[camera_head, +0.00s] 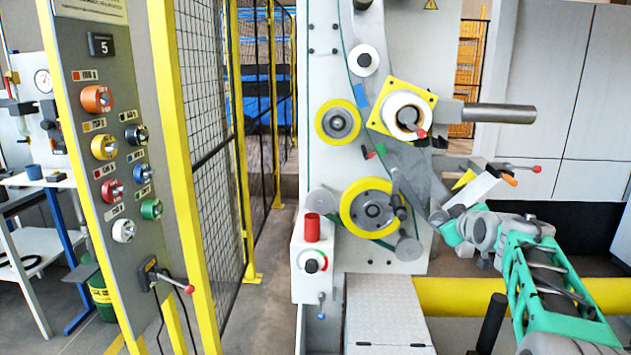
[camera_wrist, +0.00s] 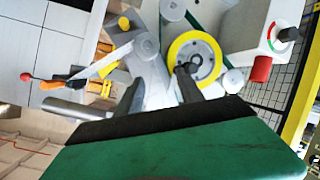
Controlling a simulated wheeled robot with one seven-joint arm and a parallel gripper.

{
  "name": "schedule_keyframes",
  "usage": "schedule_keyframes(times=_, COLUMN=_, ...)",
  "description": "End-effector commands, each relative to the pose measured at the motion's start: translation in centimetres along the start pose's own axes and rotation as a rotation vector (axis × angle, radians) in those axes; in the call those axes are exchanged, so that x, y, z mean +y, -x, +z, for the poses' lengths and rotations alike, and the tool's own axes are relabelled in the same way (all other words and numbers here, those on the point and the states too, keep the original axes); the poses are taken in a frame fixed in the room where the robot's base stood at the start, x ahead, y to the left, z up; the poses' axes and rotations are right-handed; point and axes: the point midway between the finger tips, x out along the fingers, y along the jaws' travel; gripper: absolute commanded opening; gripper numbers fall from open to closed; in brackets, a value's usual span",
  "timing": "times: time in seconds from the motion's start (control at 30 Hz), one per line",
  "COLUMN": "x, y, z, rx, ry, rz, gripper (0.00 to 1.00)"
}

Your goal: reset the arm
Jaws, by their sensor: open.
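My gripper (camera_head: 437,214) is at the end of my grey and green arm, which reaches in from the lower right of the head view. It is in front of the right side of the wrapping machine (camera_head: 331,130). In the wrist view my gripper (camera_wrist: 158,91) is open, and nothing shows held between its fingers. Past the fingers stands the yellow-rimmed wheel (camera_wrist: 196,58), which also shows left of my gripper in the head view (camera_head: 372,207). Whether a finger touches the machine cannot be told.
A lever with a red knob (camera_head: 536,169) and a metal roller (camera_head: 500,113) stick out right of the machine. A control box with a red cylinder (camera_head: 312,228) stands left of the wheel. A panel of coloured knobs (camera_head: 120,150) and mesh fencing (camera_head: 212,150) are further left.

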Motion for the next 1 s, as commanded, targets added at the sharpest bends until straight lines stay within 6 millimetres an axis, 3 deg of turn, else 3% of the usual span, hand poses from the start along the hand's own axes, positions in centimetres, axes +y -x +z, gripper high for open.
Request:
schedule_keyframes(times=0.03, x=-3.6, y=2.6, z=-0.8, rx=-0.067, ry=-0.049, rz=-0.061, gripper=0.45)
schedule_keyframes(times=0.07, x=-5.8, y=4.0, z=-0.4, rx=-0.116, ry=-0.084, rz=-0.093, gripper=0.45)
schedule_keyframes(times=0.2, x=-15.2, y=11.6, z=2.9, rx=-0.352, ry=-0.227, rz=-0.211, gripper=0.45)
schedule_keyframes(times=0.3, x=-20.7, y=17.7, z=6.4, rx=-0.522, ry=-0.312, rz=-0.260, gripper=0.45)
schedule_keyframes(times=0.4, x=-24.8, y=23.3, z=10.2, rx=-0.677, ry=-0.376, rz=-0.281, gripper=0.45)
schedule_keyframes(times=0.5, x=-27.3, y=27.3, z=13.3, rx=-0.791, ry=-0.419, rz=-0.284, gripper=0.45)
schedule_keyframes(times=0.6, x=-28.5, y=29.2, z=15.0, rx=-0.849, ry=-0.439, rz=-0.280, gripper=0.45)
schedule_keyframes(times=1.0, x=-28.8, y=29.5, z=15.4, rx=-0.862, ry=-0.444, rz=-0.279, gripper=0.45)
